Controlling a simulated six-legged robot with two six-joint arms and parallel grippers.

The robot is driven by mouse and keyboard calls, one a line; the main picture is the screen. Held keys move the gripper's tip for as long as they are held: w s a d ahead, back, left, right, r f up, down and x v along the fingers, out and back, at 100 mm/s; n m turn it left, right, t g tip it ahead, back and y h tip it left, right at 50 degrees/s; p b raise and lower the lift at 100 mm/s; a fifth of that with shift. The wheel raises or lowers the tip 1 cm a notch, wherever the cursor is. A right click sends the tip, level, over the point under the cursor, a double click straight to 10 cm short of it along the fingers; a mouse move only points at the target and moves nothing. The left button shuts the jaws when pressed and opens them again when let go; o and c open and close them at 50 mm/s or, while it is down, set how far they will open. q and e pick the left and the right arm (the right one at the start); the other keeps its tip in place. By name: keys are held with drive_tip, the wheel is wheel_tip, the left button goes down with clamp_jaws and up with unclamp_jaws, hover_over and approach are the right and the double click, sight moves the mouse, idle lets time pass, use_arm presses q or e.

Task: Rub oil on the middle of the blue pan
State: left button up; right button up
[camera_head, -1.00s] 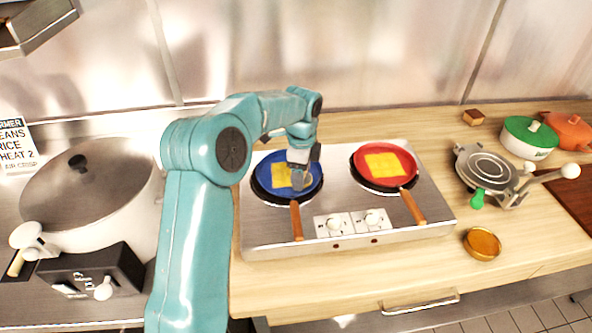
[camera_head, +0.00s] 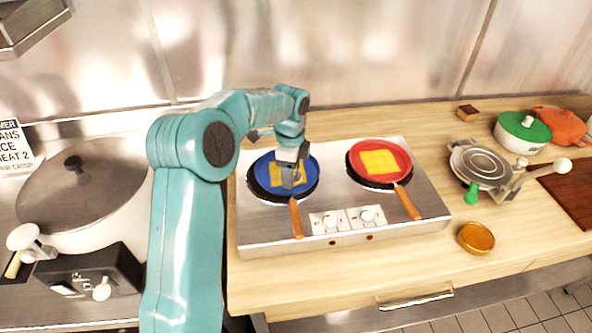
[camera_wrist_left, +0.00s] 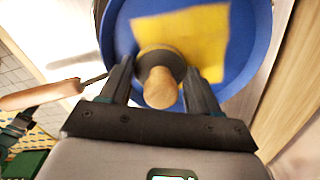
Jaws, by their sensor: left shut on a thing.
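The blue pan (camera_head: 309,176) with a yellow square (camera_head: 277,171) in its middle sits on the left burner of the hob. My left gripper (camera_head: 292,164) is over the yellow square. In the left wrist view the gripper (camera_wrist_left: 160,88) is shut on the wooden knob of a round, dark-edged oil pad (camera_wrist_left: 172,58). The pad lies over the lower left part of the yellow square (camera_wrist_left: 200,35) inside the blue pan (camera_wrist_left: 258,70). Whether the pad touches the surface is hard to tell. My right gripper is not in view.
A red pan (camera_head: 403,160) with a yellow square sits on the right burner of the steel hob (camera_head: 262,233). An amber dish (camera_head: 476,238) lies on the counter at right. A waffle-iron-like press (camera_head: 482,165) and a green-lidded pot (camera_head: 523,133) stand further right. A large lidded pot (camera_head: 85,190) is at left.

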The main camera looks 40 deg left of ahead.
use_arm(q)
drive_tip(key=shift+r, duration=0.1)
wheel_tip(320, 180, up, 6)
drive_tip(key=p, duration=0.5)
wheel_tip(320, 180, up, 2)
drive_tip(key=shift+p, duration=0.8)
drive_tip(key=shift+r, duration=0.45)
